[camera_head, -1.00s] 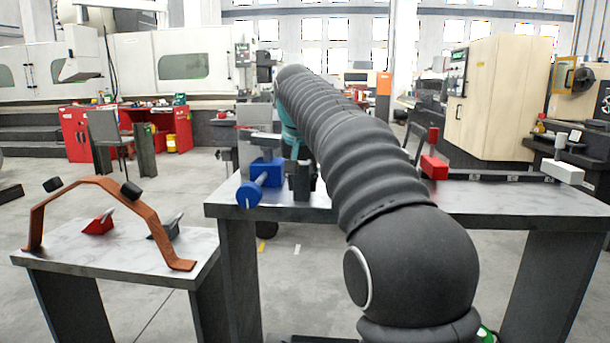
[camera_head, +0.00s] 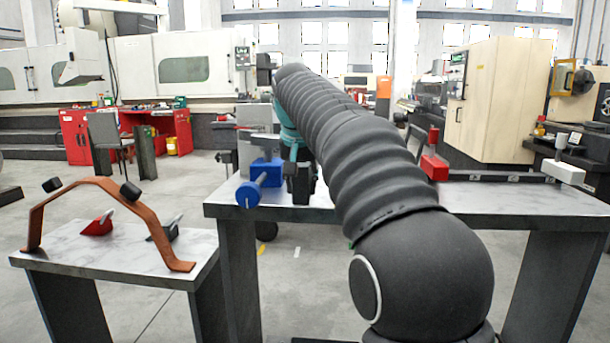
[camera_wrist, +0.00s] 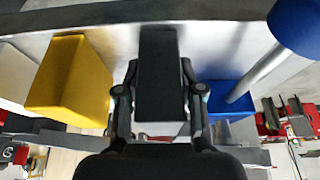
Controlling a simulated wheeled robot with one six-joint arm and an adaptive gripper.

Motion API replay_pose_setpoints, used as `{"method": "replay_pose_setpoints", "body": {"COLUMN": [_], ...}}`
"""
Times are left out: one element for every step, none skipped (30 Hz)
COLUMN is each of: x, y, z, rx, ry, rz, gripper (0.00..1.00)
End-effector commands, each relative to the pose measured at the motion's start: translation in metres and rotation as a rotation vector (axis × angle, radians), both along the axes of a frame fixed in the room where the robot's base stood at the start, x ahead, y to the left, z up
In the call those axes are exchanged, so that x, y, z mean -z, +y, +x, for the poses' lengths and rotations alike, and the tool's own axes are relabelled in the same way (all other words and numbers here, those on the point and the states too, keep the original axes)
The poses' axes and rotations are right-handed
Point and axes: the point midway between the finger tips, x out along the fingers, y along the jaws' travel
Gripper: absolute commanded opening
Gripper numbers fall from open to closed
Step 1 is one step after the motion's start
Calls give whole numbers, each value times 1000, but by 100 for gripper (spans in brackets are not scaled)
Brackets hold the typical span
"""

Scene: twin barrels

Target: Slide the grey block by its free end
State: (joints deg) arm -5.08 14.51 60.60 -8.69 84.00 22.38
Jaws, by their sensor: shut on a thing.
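A dark grey block (camera_wrist: 158,75) lies lengthwise between the two fingers of my gripper (camera_wrist: 159,100) in the wrist view. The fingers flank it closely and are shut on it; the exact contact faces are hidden. Its far part reaches out beyond the fingers. In the head view my gripper (camera_head: 299,184) is small and dark, at the left part of the main table, just right of a blue fixture (camera_head: 265,172). The block cannot be told apart there.
The blue fixture, with a rod and blue knob (camera_wrist: 294,26), stands close on the right in the wrist view. A yellow block (camera_wrist: 70,80) stands on the left. A red block (camera_head: 434,168) is farther right on the main table (camera_head: 500,202). A side table (camera_head: 85,260) carries an orange arch (camera_head: 100,182).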

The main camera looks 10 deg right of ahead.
Motion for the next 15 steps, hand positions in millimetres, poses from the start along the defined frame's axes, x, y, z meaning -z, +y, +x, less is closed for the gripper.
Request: {"method": "replay_pose_setpoints", "body": {"x": [0,0,0,0,0,1,1,0,0,0,0,0,0,0,0], "y": [1,1,1,1,1,1,1,1,1,1,1,0,0,0,0], "z": [-1,-1,-1,-1,-1,-1,-1,-1,-1,-1,-1,0,0,0,0], "rx": [0,0,0,0,0,0,0,0,0,0,0,0,0,0,0], "ry": [3,3,3,3,3,3,3,3,3,3,2,2,2,2,2], "rz": [1,1,1,1,1,1,1,1,1,1,1,1,1,1,1], "gripper": [4,4,4,4,4,4,42,50,60,67,67,67,67,67,67]}}
